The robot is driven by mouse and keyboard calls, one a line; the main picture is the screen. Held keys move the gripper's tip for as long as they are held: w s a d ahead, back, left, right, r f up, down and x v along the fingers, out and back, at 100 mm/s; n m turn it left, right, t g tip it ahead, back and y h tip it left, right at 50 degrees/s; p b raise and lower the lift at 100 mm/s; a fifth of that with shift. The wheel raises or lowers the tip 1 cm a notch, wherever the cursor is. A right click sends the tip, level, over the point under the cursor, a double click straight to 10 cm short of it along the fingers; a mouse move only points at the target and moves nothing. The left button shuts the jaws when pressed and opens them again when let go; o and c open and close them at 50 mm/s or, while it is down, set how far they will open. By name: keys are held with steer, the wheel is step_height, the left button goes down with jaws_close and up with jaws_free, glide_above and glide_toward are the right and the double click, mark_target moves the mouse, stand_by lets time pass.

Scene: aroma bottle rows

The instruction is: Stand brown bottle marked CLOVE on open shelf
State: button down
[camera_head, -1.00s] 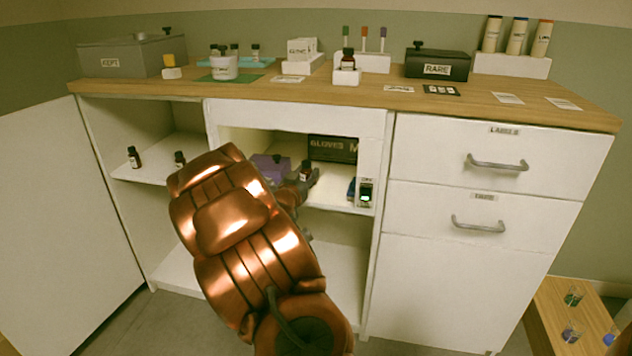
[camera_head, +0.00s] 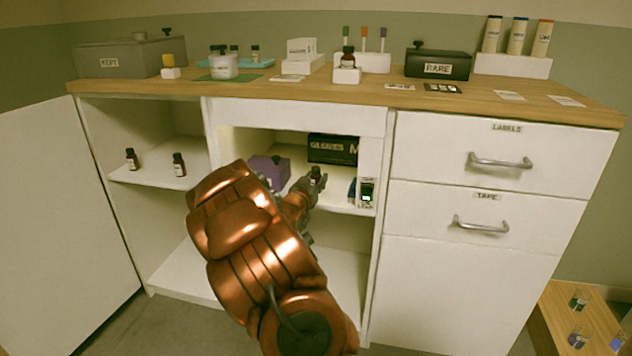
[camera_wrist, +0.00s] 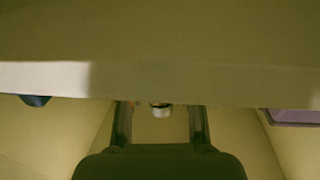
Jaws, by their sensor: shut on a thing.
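My gripper (camera_head: 311,186) is shut on a small dark bottle (camera_head: 316,174) in the lit middle compartment. Its label is too small to read. In the wrist view my gripper (camera_wrist: 160,122) shows two dark fingers around a pale-rimmed round part (camera_wrist: 161,110), likely the bottle's top; the rest is hidden. Whether the bottle touches the compartment floor (camera_head: 340,200) I cannot tell. On the open left shelf (camera_head: 150,172) stand two upright brown bottles, one at the left (camera_head: 131,159) and one further right (camera_head: 179,165), with unreadable labels.
A purple box (camera_head: 268,172), a dark GLOVES box (camera_head: 332,149) and a small device with a green light (camera_head: 366,193) flank the held bottle. A white panel (camera_head: 293,117) hangs above the compartment. Another brown bottle (camera_head: 347,57) stands in a white holder on the worktop.

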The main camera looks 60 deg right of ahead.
steer(key=c, duration=0.8)
jaws_free()
steer(key=shift+o, duration=0.2)
steer(key=shift+r, duration=0.1)
steer(key=p+v, duration=0.2)
steer(key=v, duration=1)
